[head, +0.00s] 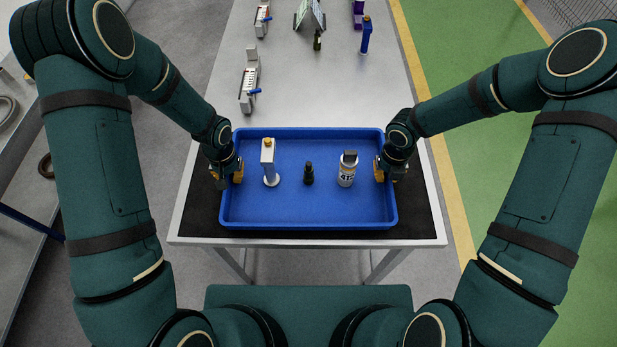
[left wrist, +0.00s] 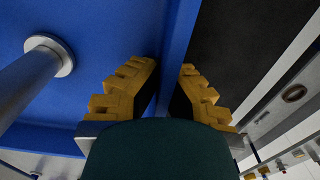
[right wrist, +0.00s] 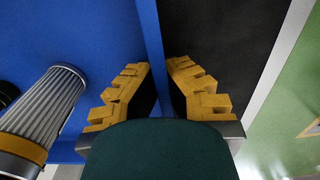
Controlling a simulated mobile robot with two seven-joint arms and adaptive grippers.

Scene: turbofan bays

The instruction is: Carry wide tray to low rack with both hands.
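The wide blue tray (head: 300,218) is over a black mat at the near end of a grey table; I cannot tell whether it touches the mat. My left gripper (head: 228,172) is at its left wall, fingers closed in on either side of the wall, which also shows in the left wrist view (left wrist: 178,40). My right gripper (head: 388,168) has its fingers likewise around the right wall, seen in the right wrist view (right wrist: 152,50). I cannot identify the low rack.
The table (head: 320,85) is bare beyond the tray; further back are grey-white devices (head: 249,80), a blue bottle (head: 366,38) and a tilted panel (head: 309,14). A bench with coils (head: 8,110) stands at left. Green floor (head: 465,60) with a yellow line lies right.

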